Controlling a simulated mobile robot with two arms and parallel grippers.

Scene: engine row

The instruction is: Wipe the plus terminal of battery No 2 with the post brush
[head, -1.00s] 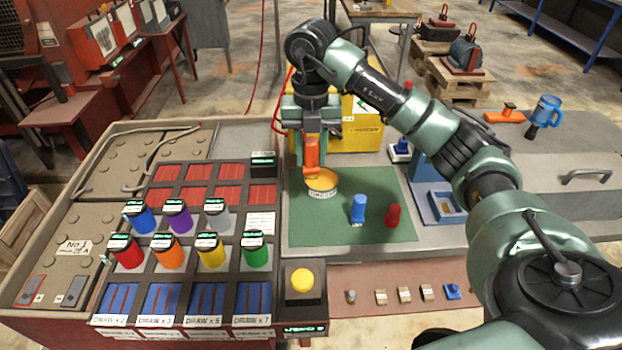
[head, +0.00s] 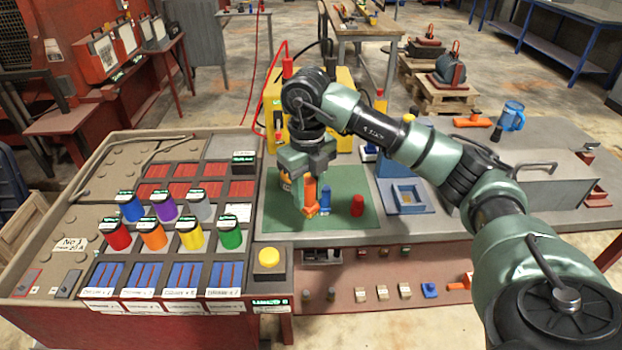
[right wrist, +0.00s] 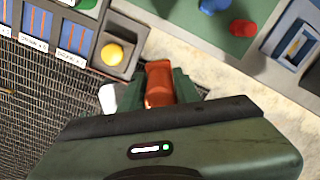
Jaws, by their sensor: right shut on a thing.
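My right gripper (head: 311,180) is shut on an orange-handled tool, probably the post brush (head: 310,198), and holds it upright over the front of the green mat (head: 350,183). In the right wrist view the orange handle (right wrist: 159,84) sits between the fingers; its working end is hidden. A white piece (right wrist: 108,97) shows beside it; I cannot tell what it is. A No 1 label (head: 73,244) lies at the bench's left, with a red pad marked plus (head: 27,283) and a dark pad (head: 66,284) below it. I cannot make out battery No 2. My left gripper is not in view.
A blue peg (head: 325,198) and a red peg (head: 357,205) stand on the mat close to the tool. Several coloured canisters stand in the rack on the left. A yellow button (head: 268,258) is at the front. A blue tray (head: 405,195) lies right of the mat.

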